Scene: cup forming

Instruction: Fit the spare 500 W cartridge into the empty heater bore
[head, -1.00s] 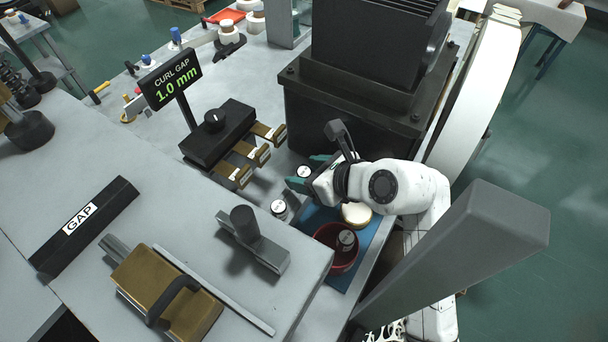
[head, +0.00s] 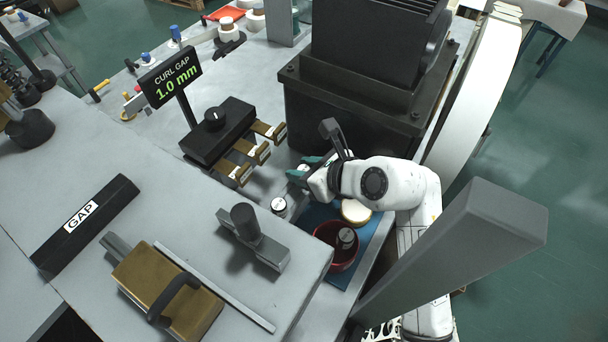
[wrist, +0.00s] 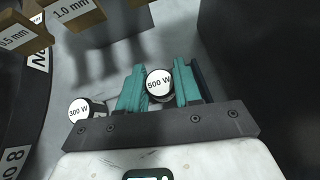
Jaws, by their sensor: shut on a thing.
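My gripper (head: 306,176) has teal fingers and is shut on the 500 W cartridge (wrist: 158,82), a dark cylinder with a white labelled end. In the head view the fingers and wrist partly hide this cartridge. The 300 W cartridge (wrist: 79,109) stands to its left in the wrist view and also shows in the head view (head: 278,204). I cannot make out an empty heater bore in either view.
Brass gauge pieces (head: 241,176), including 1.0 mm and 0.5 mm ones in the wrist view, project from a black block (head: 218,135) left of my gripper. A large black machine (head: 350,115) stands close behind. A cream round thing (head: 356,211) lies on the blue mat (head: 312,216).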

